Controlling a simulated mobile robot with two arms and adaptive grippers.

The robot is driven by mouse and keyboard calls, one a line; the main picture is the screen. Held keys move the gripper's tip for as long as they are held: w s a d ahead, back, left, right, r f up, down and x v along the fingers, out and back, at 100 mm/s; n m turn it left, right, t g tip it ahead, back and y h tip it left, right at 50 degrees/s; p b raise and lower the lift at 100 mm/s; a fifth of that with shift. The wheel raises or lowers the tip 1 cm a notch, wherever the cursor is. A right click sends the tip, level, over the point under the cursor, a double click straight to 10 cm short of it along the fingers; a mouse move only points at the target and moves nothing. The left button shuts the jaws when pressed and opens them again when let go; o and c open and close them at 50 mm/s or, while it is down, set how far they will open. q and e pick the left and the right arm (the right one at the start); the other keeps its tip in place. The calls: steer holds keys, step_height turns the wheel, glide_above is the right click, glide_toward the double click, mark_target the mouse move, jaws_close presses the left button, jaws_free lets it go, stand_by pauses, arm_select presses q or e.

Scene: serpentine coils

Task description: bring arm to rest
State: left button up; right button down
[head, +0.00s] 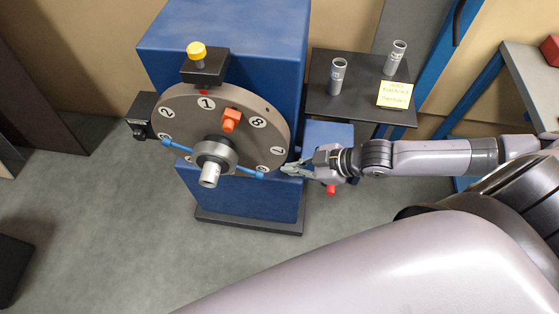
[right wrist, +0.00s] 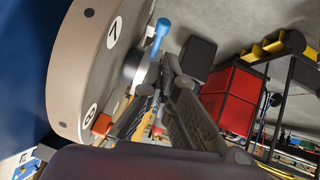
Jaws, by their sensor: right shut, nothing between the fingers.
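My right gripper (head: 288,169) is at the right edge of the grey numbered dial (head: 180,115), close to the end of a blue-tipped crossbar (head: 250,172). It is shut and empty. In the right wrist view the gripper (right wrist: 168,72) has its fingers together beside the dial (right wrist: 80,75), close to a blue bar end (right wrist: 157,36). I cannot tell whether they touch. My right arm reaches in from the right, roughly level. My left gripper is not in view.
The dial sits on a blue cabinet (head: 235,40) with an orange block (head: 230,119) on its face and a yellow knob (head: 196,50) above. A dark shelf (head: 350,107) behind holds two grey cylinders (head: 337,76) and a yellow note (head: 395,94).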

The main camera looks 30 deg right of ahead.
steer(key=s+a+m+h, duration=0.2)
steer(key=s+a+m, duration=0.1)
steer(key=a, duration=0.5)
steer(key=s+d+m+g+h, duration=0.3)
steer(key=s+d+m+h, duration=0.2)
steer(key=s+d+m, duration=0.3)
steer(key=s+f+n+g+b, duration=0.1)
steer(key=s+f, duration=0.1)
steer(key=f, duration=1.2)
steer(key=s+f+g, duration=0.1)
steer(key=s+f, duration=0.1)
steer(key=f, duration=1.2)
steer(key=s+d+f+g+b, duration=0.1)
steer(key=s+d+f, duration=0.1)
steer(key=s+f, duration=1.4)
steer(key=shift+d+f, duration=0.3)
steer(key=shift+f, duration=0.15)
steer(key=shift+s, duration=0.1)
